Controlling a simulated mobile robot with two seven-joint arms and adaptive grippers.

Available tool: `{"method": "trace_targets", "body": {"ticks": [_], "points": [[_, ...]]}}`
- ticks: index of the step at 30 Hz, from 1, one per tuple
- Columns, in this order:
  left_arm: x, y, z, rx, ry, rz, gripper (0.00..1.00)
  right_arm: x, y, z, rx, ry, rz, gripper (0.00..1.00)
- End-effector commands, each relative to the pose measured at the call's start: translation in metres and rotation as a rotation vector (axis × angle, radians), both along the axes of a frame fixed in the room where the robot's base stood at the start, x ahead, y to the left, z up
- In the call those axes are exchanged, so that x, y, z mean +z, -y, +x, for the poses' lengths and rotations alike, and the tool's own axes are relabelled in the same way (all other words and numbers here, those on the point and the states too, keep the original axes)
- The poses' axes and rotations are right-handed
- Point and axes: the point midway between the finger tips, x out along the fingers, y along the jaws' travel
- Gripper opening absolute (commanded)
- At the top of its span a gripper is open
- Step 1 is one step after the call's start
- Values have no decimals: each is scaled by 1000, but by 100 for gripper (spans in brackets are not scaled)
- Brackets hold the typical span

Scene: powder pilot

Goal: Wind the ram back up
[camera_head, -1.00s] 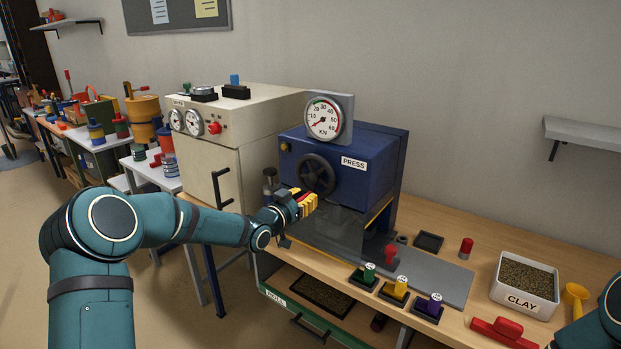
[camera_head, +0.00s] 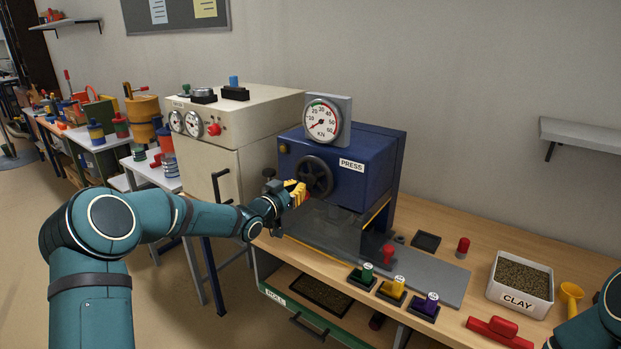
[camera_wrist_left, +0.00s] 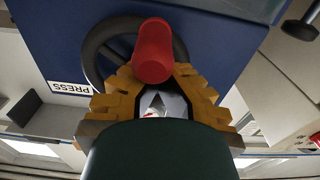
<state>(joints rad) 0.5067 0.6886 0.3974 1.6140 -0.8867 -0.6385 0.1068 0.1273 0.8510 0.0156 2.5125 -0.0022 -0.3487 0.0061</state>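The blue press (camera_head: 372,170) stands on the wooden bench with a dark handwheel (camera_head: 327,172) on its front. A red crank handle (camera_wrist_left: 154,45) stands out from the wheel's rim in the left wrist view. My left gripper (camera_head: 299,190) is at the wheel's lower left, its yellow fingers (camera_wrist_left: 154,78) on both sides of the red handle and closed on it. The handle is mostly hidden in the head view. The round gauge (camera_head: 321,119) on top has its needle at the low end. The ram is hard to make out behind the clear guard (camera_head: 328,228). My right gripper is out of view.
A cream cabinet (camera_head: 213,165) stands close left of the press. Green, yellow and purple stamps (camera_head: 397,288) sit along the bench's front edge. A clay tub (camera_head: 520,278), a yellow scoop (camera_head: 570,293) and a red tool (camera_head: 498,332) are at the right.

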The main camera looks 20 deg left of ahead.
Motion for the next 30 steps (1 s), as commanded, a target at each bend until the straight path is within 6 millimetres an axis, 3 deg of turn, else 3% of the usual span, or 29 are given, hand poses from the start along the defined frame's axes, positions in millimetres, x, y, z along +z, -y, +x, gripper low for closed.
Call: {"method": "trace_targets", "body": {"ticks": [1,2,12,22,27,30], "points": [[-13,-4,-2,5,-25,5,0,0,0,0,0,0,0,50],[-13,-5,-1,5,-26,5,0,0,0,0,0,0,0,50],[5,-27,6,6,-28,6,0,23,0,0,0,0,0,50],[9,-28,8,3,-20,4,0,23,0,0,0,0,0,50],[10,-28,8,3,-18,3,50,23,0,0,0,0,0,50],[10,-28,8,3,-17,3,50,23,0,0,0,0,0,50]]}}
